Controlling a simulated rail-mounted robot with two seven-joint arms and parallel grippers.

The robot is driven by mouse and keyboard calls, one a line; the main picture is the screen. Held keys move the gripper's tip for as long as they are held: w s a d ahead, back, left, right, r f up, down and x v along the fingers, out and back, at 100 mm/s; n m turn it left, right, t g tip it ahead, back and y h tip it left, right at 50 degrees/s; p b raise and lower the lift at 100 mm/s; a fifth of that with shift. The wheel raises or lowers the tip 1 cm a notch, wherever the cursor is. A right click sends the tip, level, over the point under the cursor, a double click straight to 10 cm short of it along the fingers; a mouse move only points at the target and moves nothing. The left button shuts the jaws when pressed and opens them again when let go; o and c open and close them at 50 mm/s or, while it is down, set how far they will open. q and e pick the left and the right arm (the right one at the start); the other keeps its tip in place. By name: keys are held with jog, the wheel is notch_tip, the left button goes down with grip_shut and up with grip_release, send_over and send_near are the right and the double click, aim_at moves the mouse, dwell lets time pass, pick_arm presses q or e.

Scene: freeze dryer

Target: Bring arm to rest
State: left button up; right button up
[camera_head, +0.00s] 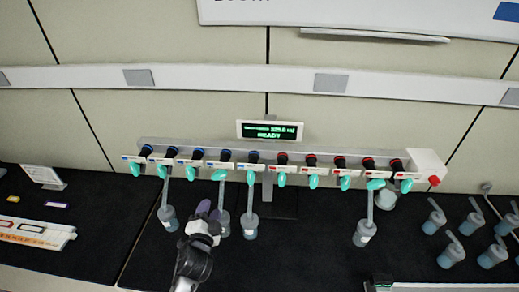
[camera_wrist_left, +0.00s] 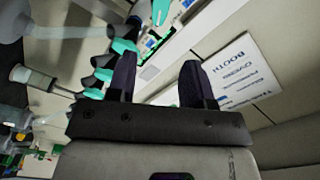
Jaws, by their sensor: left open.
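My left gripper (camera_head: 211,211) is in the head view, low and left of the middle, in front of the manifold (camera_head: 320,148). Its dark fingers are apart, and they also show open and empty in the left wrist view (camera_wrist_left: 157,76). It is close beside a hanging flask (camera_head: 222,228), partly hiding it; I cannot tell whether they touch. Other flasks hang from the manifold to the left (camera_head: 168,218), just right of the gripper (camera_head: 250,228) and farther right (camera_head: 364,234). My right gripper is not in view.
The manifold has a row of valves with teal parts, and a display (camera_head: 270,130) reads READY. Several loose flasks (camera_head: 452,255) stand on the black bench at the right. A white rack (camera_head: 38,232) is at the left. The bench (camera_head: 300,250) right of the gripper is mostly clear.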

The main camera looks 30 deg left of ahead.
pick_arm(q)
notch_tip(320, 180, down, 4)
jog(key=s+a+r+n+g+y, duration=0.1)
jog(key=s+a+n+g, duration=0.1)
jog(key=n+g, duration=0.2)
jog(key=s+d+r+n+g+h+p, duration=0.15)
jog(key=s+d+g+h+p, duration=0.45)
jog(key=s+d, duration=1.1)
jog(key=s+a+f+g+h+p, duration=0.1)
jog(key=s+f+g+p, duration=0.1)
jog(key=s, duration=0.9)
jog(key=shift+s+f+g+h, duration=0.3)
jog(key=shift+s+f+g, duration=0.1)
jog(key=shift+g, duration=0.2)
jog(key=shift+n, duration=0.25)
